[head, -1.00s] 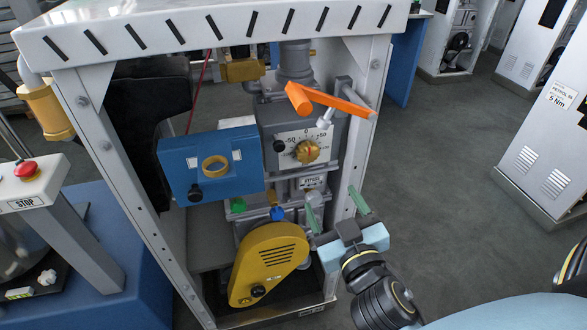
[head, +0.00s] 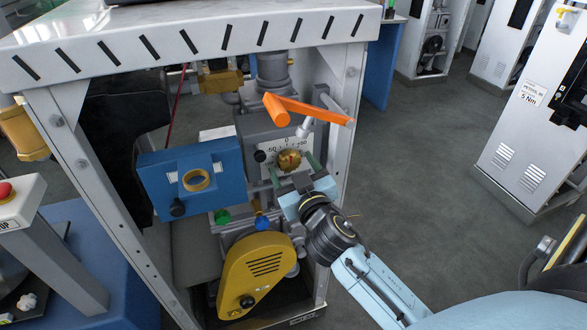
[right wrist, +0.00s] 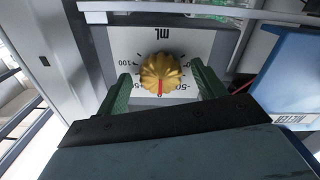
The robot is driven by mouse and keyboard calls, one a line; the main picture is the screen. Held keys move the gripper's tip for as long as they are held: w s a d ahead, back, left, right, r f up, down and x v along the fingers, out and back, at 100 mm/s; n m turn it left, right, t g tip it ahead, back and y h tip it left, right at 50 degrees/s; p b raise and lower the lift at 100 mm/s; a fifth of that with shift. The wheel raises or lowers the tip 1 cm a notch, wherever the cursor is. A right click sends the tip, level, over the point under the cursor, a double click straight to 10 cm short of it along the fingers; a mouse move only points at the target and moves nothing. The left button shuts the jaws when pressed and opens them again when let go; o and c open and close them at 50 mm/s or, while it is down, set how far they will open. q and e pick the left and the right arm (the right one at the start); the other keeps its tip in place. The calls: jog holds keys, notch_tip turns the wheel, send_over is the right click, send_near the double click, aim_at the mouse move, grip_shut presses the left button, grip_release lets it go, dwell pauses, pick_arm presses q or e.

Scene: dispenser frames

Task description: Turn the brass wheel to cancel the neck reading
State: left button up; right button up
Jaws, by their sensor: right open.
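The brass wheel (head: 289,160) sits at the centre of a white dial plate with a printed scale, on the grey housing inside the dispenser frame. It is a ribbed knob with a red mark, and in the right wrist view it (right wrist: 160,73) shows between the fingers, the red mark by the 0. My right gripper (head: 293,172) is open, its green fingers on either side of the wheel. In the right wrist view the gripper (right wrist: 160,85) has visible gaps to the wheel on both sides. My left gripper is out of view.
An orange lever (head: 305,108) juts out just above the dial. A blue box (head: 190,180) with a brass ring stands to the left. A yellow cover (head: 255,275) is below. The frame's right post (head: 345,120) stands close beside my right arm. Open floor lies to the right.

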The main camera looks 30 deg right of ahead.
jog(key=c, duration=0.9)
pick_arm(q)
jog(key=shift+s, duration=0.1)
pick_arm(e)
jog(key=shift+c, duration=0.3)
jog(key=shift+n, duration=0.3)
jog(key=n+p, duration=0.4)
jog(key=n, duration=0.3)
jog(key=shift+d+r, duration=0.1)
jog(key=shift+r, duration=0.05)
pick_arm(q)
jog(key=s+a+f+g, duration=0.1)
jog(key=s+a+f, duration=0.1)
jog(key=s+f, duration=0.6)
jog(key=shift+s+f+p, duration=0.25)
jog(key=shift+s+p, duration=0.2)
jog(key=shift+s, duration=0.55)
pick_arm(e)
jog(key=shift+n, duration=1.3)
